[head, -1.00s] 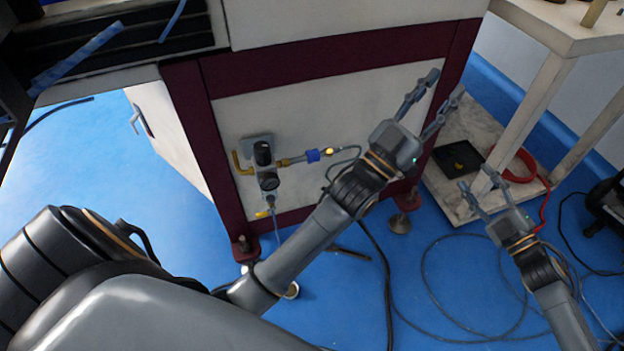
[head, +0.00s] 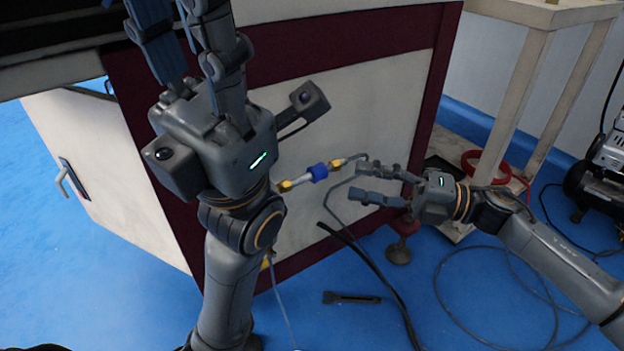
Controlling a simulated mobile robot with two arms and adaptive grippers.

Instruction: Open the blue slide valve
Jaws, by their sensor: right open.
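The blue slide valve (head: 318,172) is a small blue sleeve on a thin line between brass fittings, in front of the machine's white lower panel. My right gripper (head: 354,181) is open, just right of the valve, with its fingers pointing left toward it. The fingers are apart from the blue sleeve, near the grey hose at its right end. My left gripper (head: 184,18) is large in front, left of the valve and pointing up. Its fingertips run to the top edge, so its opening is unclear. It hides the regulator side of the line.
The machine's maroon frame (head: 440,75) and white panel (head: 395,100) stand behind the valve. A black cable (head: 370,265) and a wrench (head: 350,298) lie on the blue floor. A pale table (head: 545,14) stands at the right, with a red hose coil (head: 470,157) below.

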